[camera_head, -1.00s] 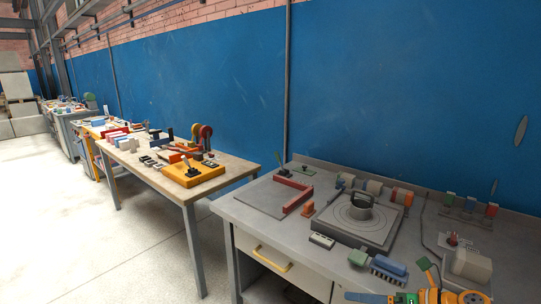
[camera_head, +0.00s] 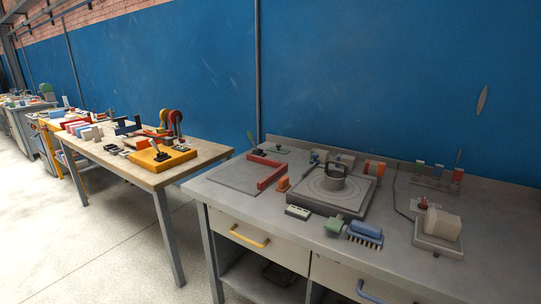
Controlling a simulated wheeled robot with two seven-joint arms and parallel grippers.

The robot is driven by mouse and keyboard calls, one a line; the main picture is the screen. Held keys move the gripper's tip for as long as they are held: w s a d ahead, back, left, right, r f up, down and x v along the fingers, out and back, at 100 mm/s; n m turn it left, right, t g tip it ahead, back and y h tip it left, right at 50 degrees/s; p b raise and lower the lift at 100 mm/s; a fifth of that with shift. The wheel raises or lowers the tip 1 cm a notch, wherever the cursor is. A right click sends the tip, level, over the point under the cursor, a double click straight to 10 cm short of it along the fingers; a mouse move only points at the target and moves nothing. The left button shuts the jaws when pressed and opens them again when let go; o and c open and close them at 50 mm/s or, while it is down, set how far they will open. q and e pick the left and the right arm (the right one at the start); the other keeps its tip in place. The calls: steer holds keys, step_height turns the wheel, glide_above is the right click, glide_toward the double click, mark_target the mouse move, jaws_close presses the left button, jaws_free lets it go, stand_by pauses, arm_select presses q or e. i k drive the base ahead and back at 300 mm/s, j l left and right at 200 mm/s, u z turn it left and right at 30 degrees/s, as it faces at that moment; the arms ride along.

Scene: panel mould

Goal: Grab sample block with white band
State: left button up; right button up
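I cannot tell for certain which object is the sample block with a white band. An orange block with a pale part (camera_head: 374,168) lies at the back of the near grey bench, behind the round plate. Three small upright pieces stand in a rack at the back right: a green one (camera_head: 419,166), a blue one (camera_head: 437,171) and a red one (camera_head: 458,175). They are too small to show a band clearly. Neither of my grippers is in view.
The grey bench (camera_head: 225,192) holds a square base with a round plate (camera_head: 325,195), a red angle bar (camera_head: 268,170), a blue brush (camera_head: 365,234) and a pale block on a stand (camera_head: 443,224). A wooden table (camera_head: 120,165) stands left. Floor in front is clear.

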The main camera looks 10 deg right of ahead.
mark_target(447, 227)
steer(key=z, duration=1.5)
steer(key=j+z, duration=0.3)
steer(key=i+j+z, duration=0.1)
steer(key=j+z, duration=0.15)
steer(key=j, duration=0.1)
